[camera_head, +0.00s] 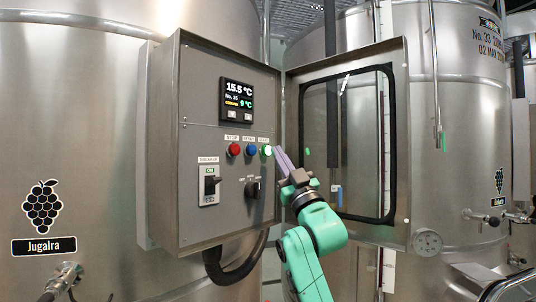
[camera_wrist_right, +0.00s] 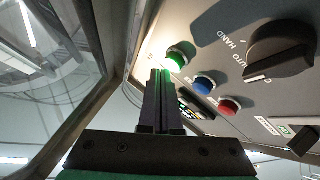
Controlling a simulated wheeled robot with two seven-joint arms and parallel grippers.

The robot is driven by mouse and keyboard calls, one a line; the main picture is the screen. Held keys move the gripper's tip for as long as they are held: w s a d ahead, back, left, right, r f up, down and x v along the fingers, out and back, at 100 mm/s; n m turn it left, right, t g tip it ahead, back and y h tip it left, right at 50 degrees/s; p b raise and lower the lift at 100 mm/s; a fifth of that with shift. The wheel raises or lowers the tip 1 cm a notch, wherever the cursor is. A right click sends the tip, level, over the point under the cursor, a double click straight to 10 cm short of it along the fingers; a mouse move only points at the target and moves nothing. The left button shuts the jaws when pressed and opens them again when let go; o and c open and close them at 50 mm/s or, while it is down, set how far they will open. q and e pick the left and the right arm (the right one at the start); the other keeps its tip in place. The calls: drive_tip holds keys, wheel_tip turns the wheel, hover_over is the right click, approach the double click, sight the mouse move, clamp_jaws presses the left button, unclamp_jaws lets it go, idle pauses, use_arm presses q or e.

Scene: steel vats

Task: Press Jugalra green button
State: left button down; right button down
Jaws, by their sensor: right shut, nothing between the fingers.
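The Jugalra control box (camera_head: 215,205) is grey and hangs on the vat whose label (camera_head: 43,246) reads Jugalra. Its green button (camera_head: 264,145) is the rightmost in a row with a blue button (camera_head: 251,150) and a red button (camera_head: 234,150). My right gripper (camera_head: 276,150) is shut and empty, with its fingertips just right of the green button. In the right wrist view, the green button (camera_wrist_right: 176,58) sits just beyond the fingertips (camera_wrist_right: 160,74). I cannot tell whether they touch it. My left gripper is not in view.
The box's open door (camera_head: 400,150) with a window stands close to the right of my right arm. A black rotary switch (camera_head: 253,188) and a breaker switch (camera_head: 210,185) lie below the buttons. A display (camera_head: 237,101) sits above them.

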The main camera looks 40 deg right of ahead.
drive_tip(key=shift+s, duration=0.15)
drive_tip(key=shift+s, duration=0.1)
drive_tip(key=s+b, duration=0.1)
drive_tip(key=s, duration=0.1)
drive_tip(key=s+d+b, duration=0.1)
drive_tip(key=s, duration=0.1)
drive_tip(key=shift+s+d, duration=0.1)
drive_tip(key=shift+s, duration=0.25)
idle(0.8)
